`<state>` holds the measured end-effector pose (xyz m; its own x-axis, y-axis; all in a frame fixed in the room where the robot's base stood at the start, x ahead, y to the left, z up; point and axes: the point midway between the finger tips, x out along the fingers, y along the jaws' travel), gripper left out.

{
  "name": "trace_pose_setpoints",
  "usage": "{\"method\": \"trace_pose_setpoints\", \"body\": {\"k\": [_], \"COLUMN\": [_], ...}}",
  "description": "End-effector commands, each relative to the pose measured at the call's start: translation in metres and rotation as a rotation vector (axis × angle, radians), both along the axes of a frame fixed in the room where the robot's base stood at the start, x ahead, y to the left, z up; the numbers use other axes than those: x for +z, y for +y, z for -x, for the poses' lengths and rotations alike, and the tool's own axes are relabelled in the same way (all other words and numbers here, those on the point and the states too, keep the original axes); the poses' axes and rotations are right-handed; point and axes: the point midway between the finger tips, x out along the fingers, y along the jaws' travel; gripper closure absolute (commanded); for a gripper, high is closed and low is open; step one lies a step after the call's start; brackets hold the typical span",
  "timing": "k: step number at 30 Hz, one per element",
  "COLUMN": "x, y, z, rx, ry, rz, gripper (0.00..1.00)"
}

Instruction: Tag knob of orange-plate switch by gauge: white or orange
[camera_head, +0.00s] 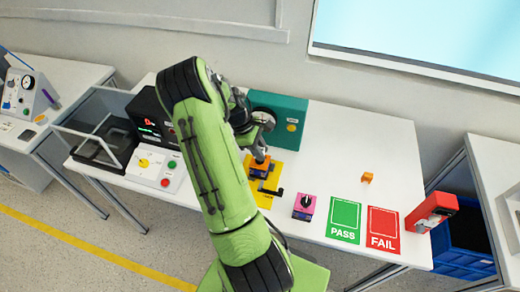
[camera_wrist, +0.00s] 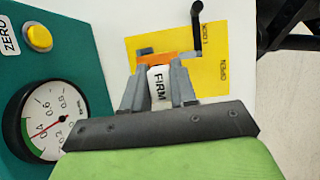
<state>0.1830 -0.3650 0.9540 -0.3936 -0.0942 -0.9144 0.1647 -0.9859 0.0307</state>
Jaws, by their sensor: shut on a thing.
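The orange-plate switch (camera_head: 260,168) sits in a fixture on a yellow plate (camera_head: 277,179) with a black lever. In the wrist view its orange plate (camera_wrist: 160,58) shows just beyond my fingertips. My gripper (camera_wrist: 158,72) is shut on a white tag (camera_wrist: 159,82) lettered FIRM, at the switch. The knob is hidden by the tag and fingers, so I cannot tell whether the tag is seated on it. An orange tag (camera_head: 367,178) lies loose on the table. The gauge (camera_wrist: 45,122) is on the teal box (camera_head: 290,108); its dial has a green arc and its needle is hard to read.
A pink-plate switch (camera_head: 304,206) stands right of the yellow plate. Green PASS (camera_head: 344,220) and red FAIL (camera_head: 383,232) mats lie further right, near a red box (camera_head: 432,211). A white panel with knobs (camera_head: 152,166) is at left. The table's back right is clear.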

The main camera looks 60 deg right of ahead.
Motion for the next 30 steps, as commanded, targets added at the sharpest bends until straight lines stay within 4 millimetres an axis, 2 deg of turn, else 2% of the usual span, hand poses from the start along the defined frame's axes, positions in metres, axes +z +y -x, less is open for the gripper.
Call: {"method": "trace_pose_setpoints", "body": {"k": [23,30], "x": [0.0002,-0.0052], "y": [0.0001,0.0001], "z": [-0.0001,0.0], "rx": [0.0,0.001], "ry": [0.0,0.0], "rz": [0.0,-0.001], "gripper": [1.0,1.0]}}
